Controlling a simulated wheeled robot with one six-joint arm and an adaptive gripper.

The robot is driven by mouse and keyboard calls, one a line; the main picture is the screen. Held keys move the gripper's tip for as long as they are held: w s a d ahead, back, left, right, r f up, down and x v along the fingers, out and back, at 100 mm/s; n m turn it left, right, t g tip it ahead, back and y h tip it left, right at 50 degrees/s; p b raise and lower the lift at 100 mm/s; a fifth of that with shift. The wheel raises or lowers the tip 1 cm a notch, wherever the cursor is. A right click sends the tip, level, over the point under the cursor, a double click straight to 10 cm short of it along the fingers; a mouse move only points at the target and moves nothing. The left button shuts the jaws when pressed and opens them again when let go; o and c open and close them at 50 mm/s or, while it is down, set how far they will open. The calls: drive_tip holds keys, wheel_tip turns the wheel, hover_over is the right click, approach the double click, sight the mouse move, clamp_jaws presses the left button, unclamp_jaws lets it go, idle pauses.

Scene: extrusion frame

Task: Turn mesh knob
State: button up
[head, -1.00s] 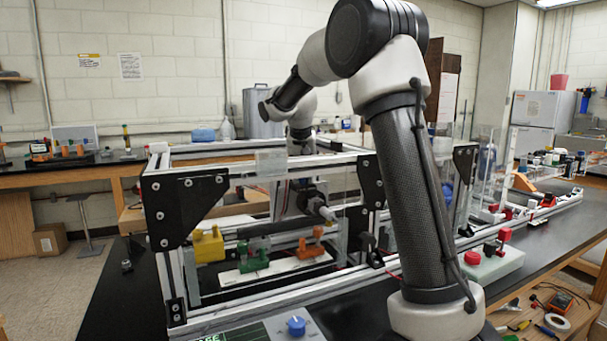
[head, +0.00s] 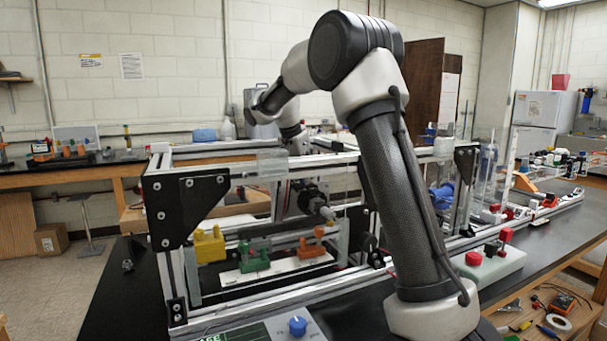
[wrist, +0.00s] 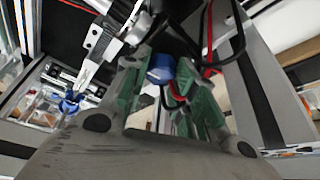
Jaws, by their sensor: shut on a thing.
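In the wrist view, the two green fingers of my gripper (wrist: 166,82) reach forward from the grey palm. A blue knob-like piece (wrist: 160,68) sits between them near their tips, and the fingers appear closed on it. I take it for the mesh knob; its mount is mostly hidden. In the head view, my wrist reaches down inside the extrusion frame (head: 255,163), and my gripper's fingertips are hidden. A black fixture with a pale round end (head: 327,213) shows there, close to my wrist.
Yellow (head: 208,245), green (head: 253,256) and orange (head: 311,244) blocks stand in the lower frame. A box with a blue dial (head: 298,325) stands in front. A red-button box (head: 490,262) is at right. Cables and rails crowd the wrist view.

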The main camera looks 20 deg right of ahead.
idle(0.3)
drive_tip(key=o, duration=1)
drive_tip(key=v, duration=1.2)
drive_tip(key=shift+d, duration=0.1)
